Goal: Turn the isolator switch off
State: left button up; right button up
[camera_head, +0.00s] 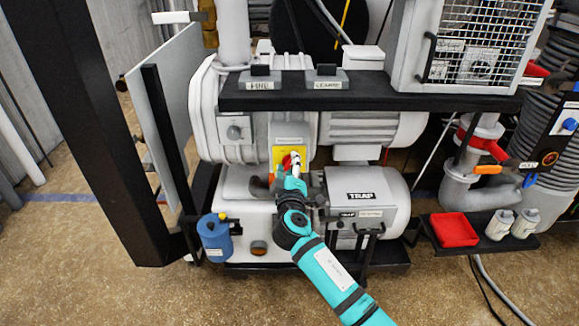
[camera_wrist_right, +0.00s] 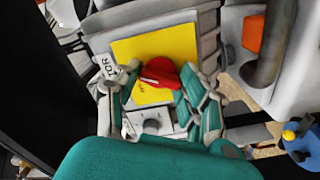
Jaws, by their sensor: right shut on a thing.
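The isolator switch is a red knob (camera_head: 286,162) on a yellow plate (camera_head: 290,140) on the front of the pale grey pump housing. In the right wrist view the red knob (camera_wrist_right: 160,73) sits between the fingertips of my right gripper (camera_wrist_right: 162,85), with the yellow plate (camera_wrist_right: 150,46) behind it. My right gripper (camera_head: 293,166) is shut on the knob, and its fingers partly hide the knob and plate in the head view. The knob's exact angle is hard to tell. My left gripper is in neither view.
A black shelf (camera_head: 400,100) juts out above the switch. A blue canister (camera_head: 214,238) is at lower left, and a red tray (camera_head: 453,230) at lower right. Floor in front is open.

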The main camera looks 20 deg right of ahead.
jog(key=shift+n, duration=0.4)
jog(key=n+p, duration=0.2)
jog(key=n, duration=0.3)
jog(key=shift+p, duration=0.4)
jog(key=n+p, duration=0.1)
jog(key=n, duration=0.3)
jog(key=shift+p, duration=0.4)
jog(key=shift+n+p, duration=0.35)
jog(key=shift+n, duration=0.65)
jog(key=shift+f, duration=0.1)
jog(key=o, duration=1.2)
jog(key=shift+s, duration=0.1)
jog(key=v, duration=1.2)
